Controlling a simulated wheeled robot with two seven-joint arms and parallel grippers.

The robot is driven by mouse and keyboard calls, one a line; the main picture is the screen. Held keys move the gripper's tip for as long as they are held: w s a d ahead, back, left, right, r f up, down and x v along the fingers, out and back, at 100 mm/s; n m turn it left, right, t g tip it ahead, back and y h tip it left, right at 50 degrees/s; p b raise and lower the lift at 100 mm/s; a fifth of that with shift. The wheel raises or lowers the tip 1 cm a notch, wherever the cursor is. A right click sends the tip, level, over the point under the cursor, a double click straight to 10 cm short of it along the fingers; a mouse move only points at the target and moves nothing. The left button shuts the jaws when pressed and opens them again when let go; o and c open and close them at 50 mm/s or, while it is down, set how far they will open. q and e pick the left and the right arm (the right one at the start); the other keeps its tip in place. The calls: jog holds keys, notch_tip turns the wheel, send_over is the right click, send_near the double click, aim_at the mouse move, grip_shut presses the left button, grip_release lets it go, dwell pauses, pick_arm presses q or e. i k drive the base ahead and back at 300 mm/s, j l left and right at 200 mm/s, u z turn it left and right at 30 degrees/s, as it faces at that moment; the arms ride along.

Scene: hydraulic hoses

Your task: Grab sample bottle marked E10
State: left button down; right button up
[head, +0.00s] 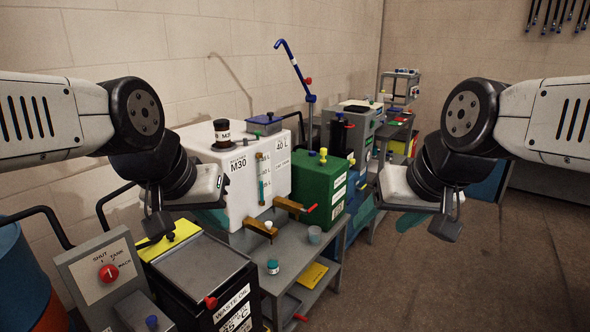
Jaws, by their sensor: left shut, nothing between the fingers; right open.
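No bottle with a legible E10 mark shows. A small jar with a teal lid (272,266) stands on the grey bench in front of the white tank; its label is too small to read. A dark-capped bottle (222,134) stands on top of the white tank, and its label seems to begin with M3. My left gripper (157,228) is shut and empty, above the black waste oil box and left of the jar. My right gripper (446,226) is open and empty over the floor, right of the bench. Neither touches a bottle.
The white tank marked M30 (240,185) has brass taps in front. A green box (318,185) stands right of it. The waste oil box (205,275) and a grey switch panel (95,275) with a red knob are front left. Floor (450,285) at right is clear.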

aim_at(272, 262)
jog(key=i+l, duration=0.2)
jog(key=l, duration=0.2)
jog(key=i+l, duration=0.2)
jog(key=l, duration=0.15)
jog(key=i+l+u, duration=0.1)
jog(key=l+u, duration=0.25)
jog(key=i+l+u, duration=0.1)
jog(key=l+u, duration=0.15)
jog(key=u, duration=0.15)
jog(key=l+u, duration=0.35)
jog(key=u, duration=0.7)
